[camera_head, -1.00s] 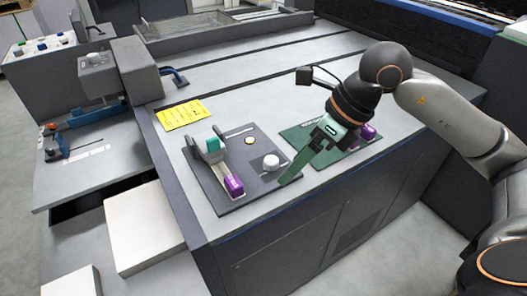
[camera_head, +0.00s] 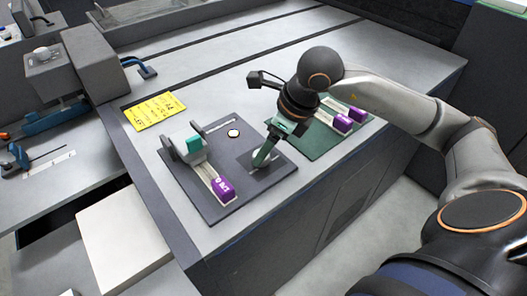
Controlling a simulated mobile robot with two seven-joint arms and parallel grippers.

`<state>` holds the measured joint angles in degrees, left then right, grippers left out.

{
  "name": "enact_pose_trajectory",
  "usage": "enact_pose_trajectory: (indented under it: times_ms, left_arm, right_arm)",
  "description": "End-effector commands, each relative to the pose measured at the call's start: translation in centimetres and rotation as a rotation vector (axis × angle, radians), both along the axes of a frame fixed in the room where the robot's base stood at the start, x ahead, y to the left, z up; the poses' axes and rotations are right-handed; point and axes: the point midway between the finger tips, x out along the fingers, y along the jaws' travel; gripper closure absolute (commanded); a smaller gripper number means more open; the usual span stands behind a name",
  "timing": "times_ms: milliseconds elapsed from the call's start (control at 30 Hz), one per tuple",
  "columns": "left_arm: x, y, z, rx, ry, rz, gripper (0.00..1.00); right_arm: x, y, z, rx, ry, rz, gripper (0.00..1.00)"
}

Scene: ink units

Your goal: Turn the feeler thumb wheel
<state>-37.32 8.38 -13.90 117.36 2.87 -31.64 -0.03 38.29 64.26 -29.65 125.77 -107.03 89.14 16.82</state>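A dark grey plate (camera_head: 192,190) lies on the machine's front top. A white round knob (camera_head: 256,154), likely the feeler thumb wheel, sits on its right part, mostly hidden behind my gripper. On the plate's left part are a bracket with a teal block (camera_head: 195,146) and a purple block (camera_head: 222,187). My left gripper is not in view.
A green mat (camera_head: 312,146) with purple-ended pieces (camera_head: 342,124) lies behind and right of my gripper. A yellow note (camera_head: 154,110) lies at the left. A small round button (camera_head: 233,133) is on the grey plate. A white block (camera_head: 122,238) stands lower left.

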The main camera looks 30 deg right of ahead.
Motion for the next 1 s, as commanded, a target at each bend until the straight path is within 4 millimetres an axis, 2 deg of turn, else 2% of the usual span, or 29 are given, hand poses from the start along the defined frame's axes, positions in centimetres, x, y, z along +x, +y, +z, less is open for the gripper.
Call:
enact_pose_trajectory:
  times_ms: [33, 200, 533, 1000]
  left_arm:
    - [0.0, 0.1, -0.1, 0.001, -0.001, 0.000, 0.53]
    - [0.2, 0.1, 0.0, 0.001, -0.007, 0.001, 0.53]
    - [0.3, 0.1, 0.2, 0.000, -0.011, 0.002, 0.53]
    - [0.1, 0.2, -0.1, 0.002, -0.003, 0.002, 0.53]
  right_arm:
    - [0.2, 0.2, -0.8, 0.001, 0.003, 0.001, 0.22]
    - [0.7, 0.5, -2.1, 0.002, 0.001, 0.001, 0.22]
    - [0.8, 0.5, -2.4, 0.000, 0.000, 0.001, 0.22]
    - [0.8, 0.5, -2.4, 0.000, 0.000, 0.001, 0.73]
